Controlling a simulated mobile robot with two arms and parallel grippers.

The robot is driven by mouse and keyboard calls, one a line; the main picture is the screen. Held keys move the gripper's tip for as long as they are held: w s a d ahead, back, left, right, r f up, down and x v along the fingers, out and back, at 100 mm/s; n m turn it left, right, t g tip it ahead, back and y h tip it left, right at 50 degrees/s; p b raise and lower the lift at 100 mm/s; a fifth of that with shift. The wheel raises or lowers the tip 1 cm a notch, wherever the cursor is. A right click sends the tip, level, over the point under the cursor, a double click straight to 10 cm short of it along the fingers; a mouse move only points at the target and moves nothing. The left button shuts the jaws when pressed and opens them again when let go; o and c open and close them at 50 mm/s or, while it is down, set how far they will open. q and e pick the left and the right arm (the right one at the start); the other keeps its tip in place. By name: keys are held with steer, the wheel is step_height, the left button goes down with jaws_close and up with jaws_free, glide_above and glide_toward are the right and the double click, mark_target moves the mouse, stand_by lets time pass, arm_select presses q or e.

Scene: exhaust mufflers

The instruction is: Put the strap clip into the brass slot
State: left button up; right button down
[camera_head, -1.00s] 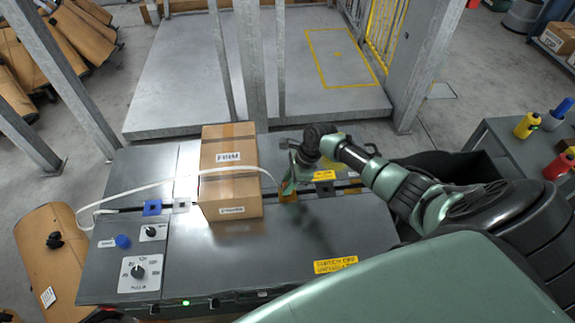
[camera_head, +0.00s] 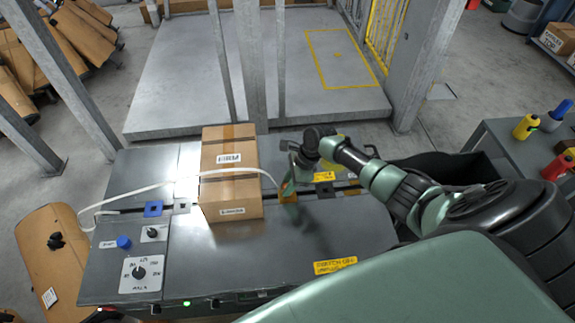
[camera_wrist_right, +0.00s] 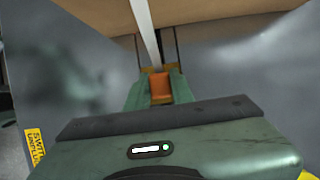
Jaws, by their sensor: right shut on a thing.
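The white strap (camera_head: 160,184) arcs from the table's left end across the carton (camera_head: 229,183) to my right gripper (camera_head: 287,186). In the right wrist view, my right gripper (camera_wrist_right: 160,92) is shut on an orange-brown block, the strap clip (camera_wrist_right: 160,86), with the strap (camera_wrist_right: 146,30) running up from beside it. The brass slot (camera_head: 289,195) is in the table's channel right of the carton; brass edges (camera_wrist_right: 176,69) show just beyond the fingers. The gripper is right at the slot. I cannot tell whether the clip is inside it. My left gripper is not in view.
A blue slot piece (camera_head: 153,209) and a grey one (camera_head: 181,206) lie left of the carton. A black one (camera_head: 325,189) lies right of the brass slot. A knob panel (camera_head: 140,274) is at front left. The table's front middle is clear.

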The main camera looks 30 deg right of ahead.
steer(key=shift+f, duration=0.45)
stand_by(0.5)
steer(key=c, duration=1.1)
jaws_free()
steer(key=shift+c, duration=0.2)
steer(key=shift+r, duration=0.15)
steer(key=v, duration=0.7)
steer(key=shift+r, duration=0.25)
steer(key=shift+s+d+f, duration=0.1)
